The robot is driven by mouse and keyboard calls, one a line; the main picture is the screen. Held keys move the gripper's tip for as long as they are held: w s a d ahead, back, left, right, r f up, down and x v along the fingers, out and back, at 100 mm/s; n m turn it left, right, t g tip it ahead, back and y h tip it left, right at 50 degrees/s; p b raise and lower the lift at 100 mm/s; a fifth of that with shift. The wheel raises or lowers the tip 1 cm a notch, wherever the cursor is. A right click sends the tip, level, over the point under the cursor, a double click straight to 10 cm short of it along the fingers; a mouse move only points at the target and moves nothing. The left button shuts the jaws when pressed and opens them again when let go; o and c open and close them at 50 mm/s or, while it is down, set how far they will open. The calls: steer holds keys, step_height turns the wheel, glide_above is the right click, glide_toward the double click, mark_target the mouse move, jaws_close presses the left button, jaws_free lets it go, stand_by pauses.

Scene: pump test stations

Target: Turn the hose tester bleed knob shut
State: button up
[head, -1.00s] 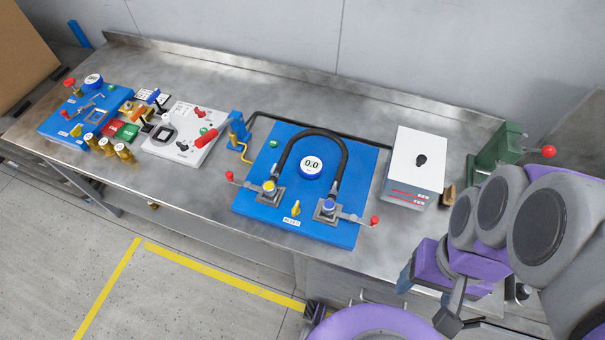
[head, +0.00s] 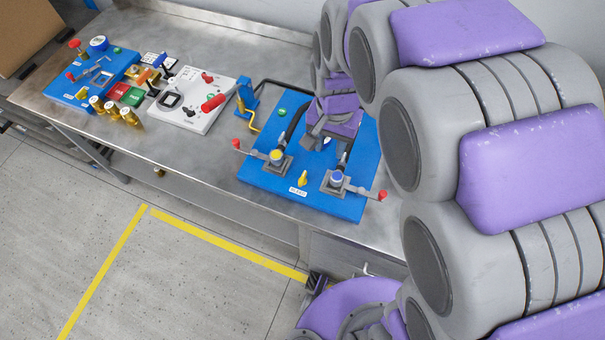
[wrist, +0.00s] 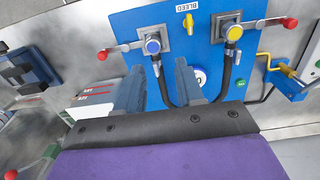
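The hose tester is a blue panel (head: 262,171) on the steel bench. Its small yellow bleed knob (head: 303,178) sits near the front edge, by a white label. In the wrist view the knob (wrist: 196,44) is beside the "BLEED" label, between the blue-capped hose fitting (wrist: 152,46) and the yellow-capped one (wrist: 234,33). My gripper (head: 322,138) is over the panel's middle, behind the knob and apart from it. In the wrist view its fingers (wrist: 158,75) are spread with nothing held. The round gauge (wrist: 201,77) is partly hidden behind one finger.
Black hose (wrist: 223,84) runs from the fittings. Red-tipped levers (head: 381,195) stick out at both sides of the panel. A blue stand with a yellow crank (head: 247,105) is to the left. A white box (wrist: 88,105) shows in the wrist view.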

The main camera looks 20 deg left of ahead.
glide_above(303, 177)
step_height(303, 177, down, 3)
step_height(303, 177, down, 17)
steer(key=b, duration=0.3)
steer(key=shift+a, duration=0.1)
steer(key=shift+c, duration=0.2)
jaws_close()
